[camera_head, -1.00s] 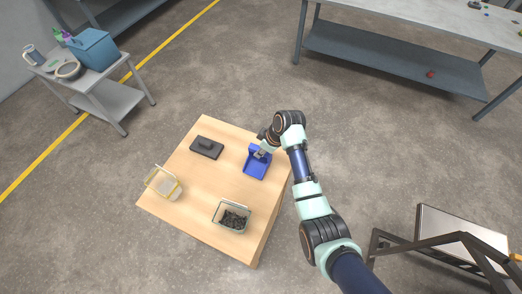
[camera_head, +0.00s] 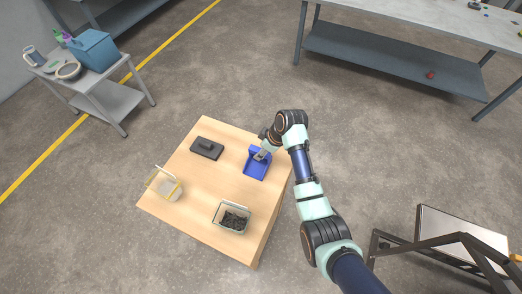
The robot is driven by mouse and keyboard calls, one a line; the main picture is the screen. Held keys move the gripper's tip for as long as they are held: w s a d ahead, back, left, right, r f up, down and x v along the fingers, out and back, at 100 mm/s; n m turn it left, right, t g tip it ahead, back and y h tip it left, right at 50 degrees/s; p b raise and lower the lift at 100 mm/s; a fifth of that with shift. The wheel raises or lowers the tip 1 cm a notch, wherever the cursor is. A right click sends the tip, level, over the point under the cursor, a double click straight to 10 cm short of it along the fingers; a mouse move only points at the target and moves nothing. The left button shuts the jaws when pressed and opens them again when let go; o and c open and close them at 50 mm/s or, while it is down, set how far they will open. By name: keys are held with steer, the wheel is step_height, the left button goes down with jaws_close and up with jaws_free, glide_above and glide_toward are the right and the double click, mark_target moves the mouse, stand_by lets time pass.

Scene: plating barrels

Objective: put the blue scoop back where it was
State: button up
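The blue scoop (camera_head: 256,169) lies on the wooden table (camera_head: 203,216), near its right-hand edge. My gripper (camera_head: 260,157) is at the back part of the scoop, reaching in from the upper right. Its fingers are small here and partly hidden by my wrist, so I cannot tell whether they are open or closed on the scoop.
On the same table are a black block with a handle (camera_head: 207,148), a yellow-rimmed clear basket (camera_head: 164,185) and a green-rimmed basket (camera_head: 231,217) of dark pieces. The middle of the tabletop is clear. A grey cart (camera_head: 115,98) stands apart at the left.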

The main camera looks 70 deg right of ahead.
steer(key=p+v, duration=0.1)
steer(key=v, duration=0.9)
steer(key=shift+r, duration=0.35)
steer(key=shift+s, duration=0.1)
steer(key=w+a+r+t, duration=0.1)
steer(key=w+a+r, duration=0.1)
steer(key=w+a, duration=0.5)
steer(key=w+a+r+t+h, duration=0.1)
steer(key=w+a+r+t, duration=0.15)
steer(key=a, duration=0.95)
steer(key=w+a+r+t, duration=0.1)
steer(key=w+a+r, duration=0.1)
steer(key=w+a, duration=0.55)
steer(key=s+a+r+t, duration=0.1)
steer(key=a+r, duration=0.1)
steer(key=a, duration=0.3)
steer(key=s+a+r+t+y, duration=0.1)
steer(key=s+a+r, duration=0.1)
steer(key=a, duration=0.4)
steer(key=s+a+r+t, duration=0.1)
steer(key=s+a+r, duration=0.1)
steer(key=a+r, duration=0.2)
steer(key=shift+a+r+n+t, duration=0.25)
steer(key=shift+a+n+t, duration=0.1)
steer(key=shift+a, duration=0.9)
